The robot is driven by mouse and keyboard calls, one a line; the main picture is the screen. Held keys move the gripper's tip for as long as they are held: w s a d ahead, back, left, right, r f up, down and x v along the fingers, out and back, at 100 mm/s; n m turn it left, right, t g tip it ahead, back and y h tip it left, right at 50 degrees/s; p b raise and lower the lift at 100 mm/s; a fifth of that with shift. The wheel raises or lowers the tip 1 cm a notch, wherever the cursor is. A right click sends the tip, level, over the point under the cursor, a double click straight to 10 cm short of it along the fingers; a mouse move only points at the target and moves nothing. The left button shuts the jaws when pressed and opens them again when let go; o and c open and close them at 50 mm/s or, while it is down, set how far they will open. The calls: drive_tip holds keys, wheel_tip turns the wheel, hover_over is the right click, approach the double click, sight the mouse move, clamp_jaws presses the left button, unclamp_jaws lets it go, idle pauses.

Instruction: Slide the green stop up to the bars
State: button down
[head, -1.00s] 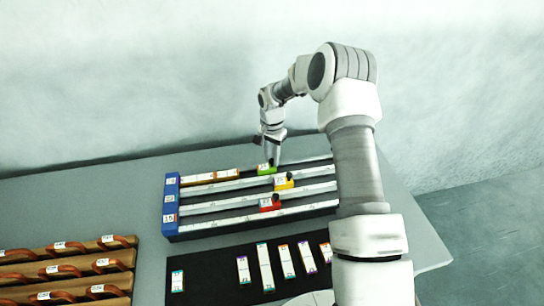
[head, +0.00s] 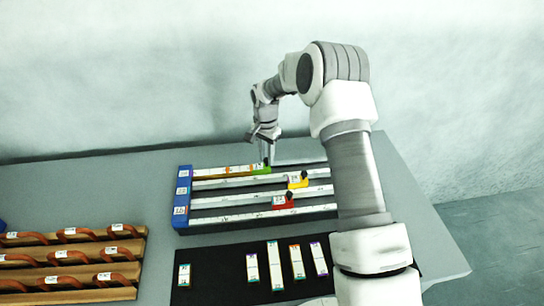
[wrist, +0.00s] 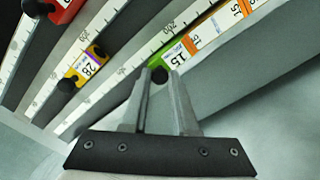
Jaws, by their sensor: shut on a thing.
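The green stop (head: 261,170) sits in the farthest channel of the rack, and it also shows in the wrist view (wrist: 155,60). My gripper (head: 266,161) is over it from above. In the wrist view my gripper's fingers (wrist: 161,78) are shut on the stop's dark knob. Orange-and-white bars (head: 225,171) lie end to end in the same channel, left of the stop. The nearest bar (wrist: 189,44) appears to be against the stop or very close to it; I cannot tell whether they touch.
A yellow stop (head: 298,181) and a red stop (head: 284,202) sit in the nearer channels. A blue end block (head: 182,200) closes the rack's left. A black mat (head: 220,272) with several bars lies in front; wooden racks with brown handles (head: 65,255) stand left.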

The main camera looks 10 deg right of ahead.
sight(266, 159)
drive_tip(key=shift+a, duration=0.3)
drive_tip(key=c, duration=0.7)
unclamp_jaws()
drive_tip(key=shift+c, duration=0.2)
drive_tip(key=shift+o, duration=0.3)
drive_tip(key=shift+d, duration=0.15)
wheel_tip(266, 159, up, 18)
drive_tip(key=shift+f, duration=0.25)
